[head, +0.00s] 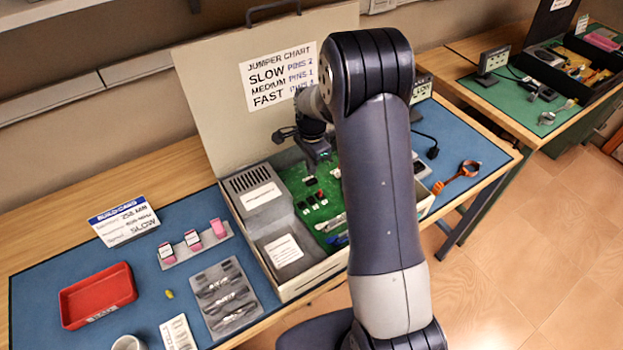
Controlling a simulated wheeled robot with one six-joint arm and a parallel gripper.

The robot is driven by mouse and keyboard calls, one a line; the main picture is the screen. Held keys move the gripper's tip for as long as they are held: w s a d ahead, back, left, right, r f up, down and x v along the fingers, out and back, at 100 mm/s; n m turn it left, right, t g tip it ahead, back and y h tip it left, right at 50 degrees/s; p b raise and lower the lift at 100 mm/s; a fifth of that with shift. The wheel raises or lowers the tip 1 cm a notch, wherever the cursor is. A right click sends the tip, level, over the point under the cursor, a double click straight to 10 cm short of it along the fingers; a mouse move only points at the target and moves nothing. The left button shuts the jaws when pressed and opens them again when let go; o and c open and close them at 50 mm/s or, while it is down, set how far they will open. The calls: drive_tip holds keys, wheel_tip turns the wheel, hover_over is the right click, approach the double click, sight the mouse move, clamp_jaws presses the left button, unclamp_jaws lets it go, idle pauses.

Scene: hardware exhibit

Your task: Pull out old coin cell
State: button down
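An open computer-like case (327,273) holds a green circuit board (312,213) with several small black and white parts on it. I cannot make out the coin cell; my arm and gripper cover part of the board. My gripper (318,158) hangs over the back of the board, pointing down. It is dark and small here, so I cannot tell whether its fingers are apart, hold anything or touch the board.
The raised lid (217,95) carries a jumper chart (282,76). On the blue mat (190,292) are a red tray (98,295), a grey tray of parts (226,299), a holder with pink pieces (195,246) and a build card (124,219). An orange strap (457,177) lies right.

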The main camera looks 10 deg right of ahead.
drive_tip(key=shift+r+p, duration=1.35)
drive_tip(key=shift+r, duration=1)
